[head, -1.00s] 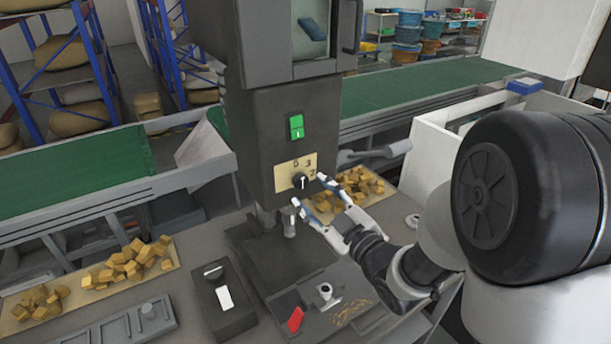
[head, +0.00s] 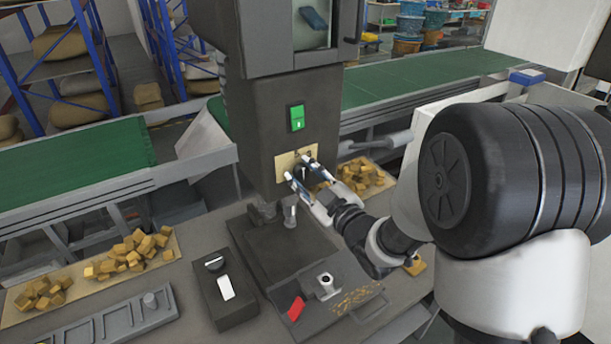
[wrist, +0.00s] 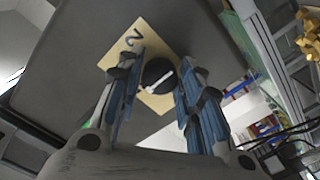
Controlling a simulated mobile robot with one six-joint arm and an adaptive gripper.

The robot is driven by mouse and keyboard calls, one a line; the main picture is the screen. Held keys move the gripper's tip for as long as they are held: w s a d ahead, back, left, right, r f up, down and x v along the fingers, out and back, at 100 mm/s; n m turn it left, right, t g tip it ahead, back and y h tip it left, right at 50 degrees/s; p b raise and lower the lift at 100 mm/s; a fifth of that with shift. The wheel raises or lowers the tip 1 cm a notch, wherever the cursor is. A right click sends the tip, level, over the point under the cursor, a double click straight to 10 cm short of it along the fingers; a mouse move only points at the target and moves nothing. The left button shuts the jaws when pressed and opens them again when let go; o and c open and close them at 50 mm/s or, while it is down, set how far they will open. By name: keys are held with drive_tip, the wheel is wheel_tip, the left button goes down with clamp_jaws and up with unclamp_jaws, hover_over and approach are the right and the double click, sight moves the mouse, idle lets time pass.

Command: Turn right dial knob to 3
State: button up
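The dial knob (wrist: 158,74) is round and black with a white pointer line, on a tan plate (head: 283,161) on the front of the grey machine column. In the wrist view the tan plate (wrist: 154,38) shows a "2" beside the knob; the other marks are hidden by my fingers. My gripper (head: 299,165) is open in front of the plate, and in the wrist view its two blue-padded fingers (wrist: 158,90) stand on either side of the knob. I cannot tell whether they touch it. In the head view the fingers largely cover the knob.
A green switch (head: 297,117) sits above the plate. Below are the machine's dark base (head: 285,250) and a black control box (head: 225,293) with its own knob and white switch. Wooden blocks (head: 125,252) lie on trays at both sides. A green conveyor (head: 420,78) runs behind.

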drive_tip(key=c, duration=0.6)
drive_tip(key=shift+o, duration=0.2)
drive_tip(key=shift+m, duration=0.3)
drive_tip(key=m+b, duration=0.2)
drive_tip(key=m, duration=0.1)
drive_tip(key=shift+f, duration=0.1)
drive_tip(key=m+b, duration=0.1)
drive_tip(key=m, duration=0.4)
drive_tip(key=o, duration=1.1)
drive_tip(key=shift+c, duration=0.2)
